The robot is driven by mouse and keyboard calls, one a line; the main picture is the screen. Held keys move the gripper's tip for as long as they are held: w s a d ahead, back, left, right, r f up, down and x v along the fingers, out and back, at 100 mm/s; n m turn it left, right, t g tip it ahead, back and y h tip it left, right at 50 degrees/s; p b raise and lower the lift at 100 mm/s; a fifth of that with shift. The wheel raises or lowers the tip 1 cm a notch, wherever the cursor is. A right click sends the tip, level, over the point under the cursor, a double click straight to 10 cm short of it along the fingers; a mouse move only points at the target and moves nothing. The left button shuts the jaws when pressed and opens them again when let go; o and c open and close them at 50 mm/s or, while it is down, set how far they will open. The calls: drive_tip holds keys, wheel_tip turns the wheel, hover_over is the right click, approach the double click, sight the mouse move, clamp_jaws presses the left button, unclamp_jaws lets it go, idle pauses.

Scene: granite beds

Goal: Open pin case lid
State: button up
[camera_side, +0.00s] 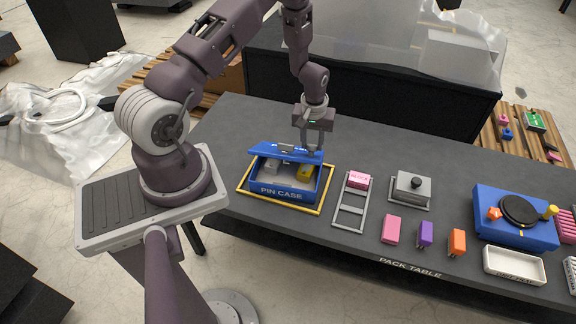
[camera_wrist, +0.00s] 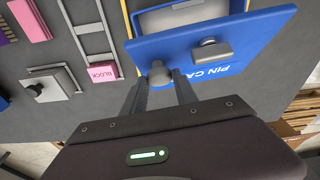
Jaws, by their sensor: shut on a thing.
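The blue pin case (camera_side: 282,193) stands on the dark table, its name on the front wall. Its blue lid (camera_side: 270,153) is raised and tilted, with a gap at the front through which a grey block (camera_side: 271,167) and a yellow block (camera_side: 305,172) show inside. My gripper (camera_side: 311,149) is at the lid's right part, shut on a grey knob. In the wrist view my fingers (camera_wrist: 160,80) close about the knob (camera_wrist: 158,70), and the lid (camera_wrist: 255,30) lies beyond them. A second grey fitting (camera_wrist: 210,48) sits on it. The exact finger contact is partly hidden.
A yellow frame (camera_side: 243,191) surrounds the case. To the right are a grey rack (camera_side: 348,215) with a pink block (camera_side: 358,180), a grey knobbed box (camera_side: 411,189), and loose pink (camera_side: 391,229), purple (camera_side: 426,233) and orange (camera_side: 457,242) blocks. The table behind the case is clear.

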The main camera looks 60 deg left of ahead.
drive_tip(key=shift+w+a, duration=0.1)
drive_tip(key=shift+w+a+r, duration=0.65)
drive_tip(key=shift+a, duration=0.15)
drive_tip(key=shift+w+a+r+h, duration=0.15)
drive_tip(key=shift+w+a+r, duration=0.15)
drive_tip(key=shift+a, duration=0.2)
drive_tip(key=shift+w+a+r+h, duration=0.15)
drive_tip(key=shift+w+a, duration=0.25)
drive_tip(key=shift+a, duration=0.1)
drive_tip(key=shift+w+a+r+g, duration=0.2)
drive_tip(key=shift+w+a+g, duration=0.2)
drive_tip(key=shift+w+a, duration=0.5)
drive_tip(key=shift+s+a, duration=0.1)
